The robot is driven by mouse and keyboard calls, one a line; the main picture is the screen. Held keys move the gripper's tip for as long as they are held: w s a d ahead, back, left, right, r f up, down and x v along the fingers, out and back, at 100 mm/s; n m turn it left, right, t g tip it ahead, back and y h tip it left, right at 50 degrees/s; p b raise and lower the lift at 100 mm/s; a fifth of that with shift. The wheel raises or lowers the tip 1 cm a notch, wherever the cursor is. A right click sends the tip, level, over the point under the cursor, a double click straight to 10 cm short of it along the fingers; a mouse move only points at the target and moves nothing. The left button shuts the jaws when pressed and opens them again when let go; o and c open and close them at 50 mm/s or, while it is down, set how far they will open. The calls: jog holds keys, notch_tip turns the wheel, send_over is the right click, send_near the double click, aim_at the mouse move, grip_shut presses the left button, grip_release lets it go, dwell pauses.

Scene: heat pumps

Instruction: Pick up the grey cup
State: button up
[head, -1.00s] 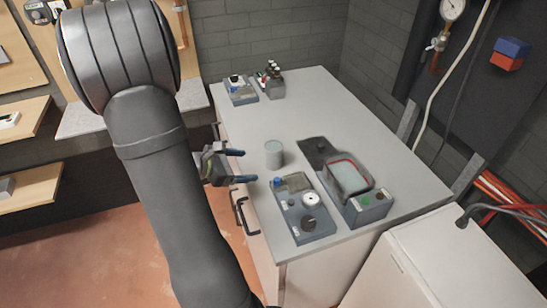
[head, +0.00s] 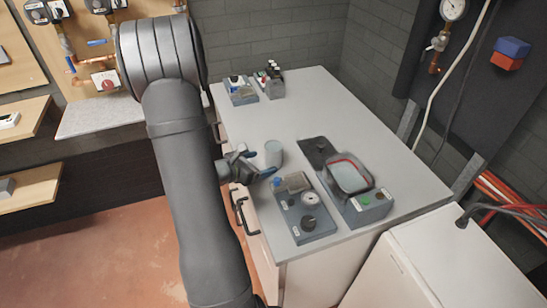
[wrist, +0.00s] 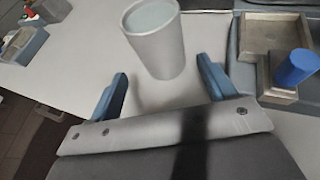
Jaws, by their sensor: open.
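The grey cup (head: 273,154) stands upright on the light grey worktop (head: 300,110), near its left edge. It also shows in the wrist view (wrist: 155,45), just beyond my fingertips and between their lines. My gripper (head: 260,166) is at the left edge of the worktop, right beside the cup. In the wrist view my gripper (wrist: 162,85) has its blue fingers spread wide with nothing between them. The cup looks apart from both fingers.
A grey device with a blue knob (head: 304,208) stands just in front of the cup, close to my gripper. A larger device (head: 366,204) with a tray stands to its right. Small boxes (head: 241,90) and a bottle holder (head: 271,86) are at the back. The worktop's middle is clear.

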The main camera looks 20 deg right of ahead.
aim_at(274, 150)
jog(key=shift+s+x, duration=0.1)
jog(key=shift+x, duration=1.45)
jog(key=shift+s+x, duration=0.15)
jog(key=shift+x, duration=1.4)
jog(key=shift+d+r, duration=0.1)
jog(key=c, duration=1.2)
jog(key=shift+r, duration=0.2)
jog(key=shift+r, duration=1.8)
jog(key=s+d+r, duration=0.6)
jog(key=s, duration=0.3)
jog(key=shift+s+r, duration=0.25)
jog(key=shift+r, duration=0.15)
jog(key=shift+s+d+r, duration=0.1)
jog(key=shift+d, duration=0.1)
